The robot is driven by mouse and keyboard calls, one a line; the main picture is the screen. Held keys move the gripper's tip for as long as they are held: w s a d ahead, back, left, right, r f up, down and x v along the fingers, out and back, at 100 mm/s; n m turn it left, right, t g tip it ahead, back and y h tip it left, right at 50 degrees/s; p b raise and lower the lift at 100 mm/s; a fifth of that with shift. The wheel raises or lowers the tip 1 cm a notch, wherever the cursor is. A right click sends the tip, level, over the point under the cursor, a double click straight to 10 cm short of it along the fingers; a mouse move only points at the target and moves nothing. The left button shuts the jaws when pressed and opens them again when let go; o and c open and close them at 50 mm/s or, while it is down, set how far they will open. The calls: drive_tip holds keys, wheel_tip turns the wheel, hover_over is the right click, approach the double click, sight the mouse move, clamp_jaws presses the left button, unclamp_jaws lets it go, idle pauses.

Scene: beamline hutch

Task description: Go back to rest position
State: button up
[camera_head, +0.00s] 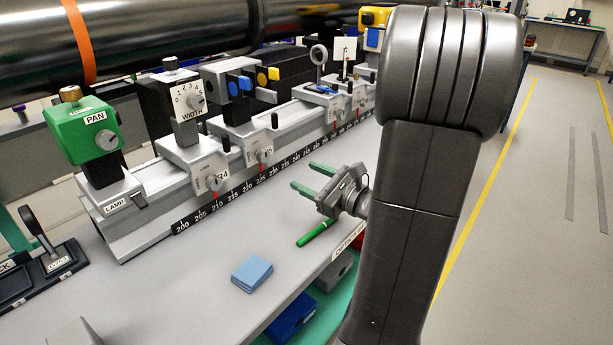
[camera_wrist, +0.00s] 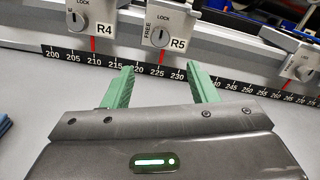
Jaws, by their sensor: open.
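My gripper (camera_head: 314,178) has two green fingers spread apart with nothing between them. It is above the grey bench top, in front of the optical rail. In the wrist view my gripper (camera_wrist: 160,88) points at the rail's black number scale (camera_wrist: 150,68), around the 215 to 230 marks. The carriers R4 (camera_wrist: 92,18) and R5 (camera_wrist: 167,24) stand on the rail just beyond the fingers. The fingers appear apart from both carriers.
A green pen (camera_head: 315,234) and a folded blue cloth (camera_head: 252,273) lie on the bench. A green PAN lamp unit (camera_head: 82,132) and a WIDTH unit (camera_head: 188,100) stand on the rail. A large dark pipe (camera_head: 170,40) runs above. Open floor (camera_head: 540,200) lies to the right.

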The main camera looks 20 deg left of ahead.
sight(266, 157)
drive_tip(key=shift+a, duration=0.1)
drive_tip(key=x, duration=1.3)
drive_tip(key=shift+w+a+r, duration=0.1)
drive_tip(key=shift+w+a, duration=0.15)
drive_tip(key=shift+a, duration=0.05)
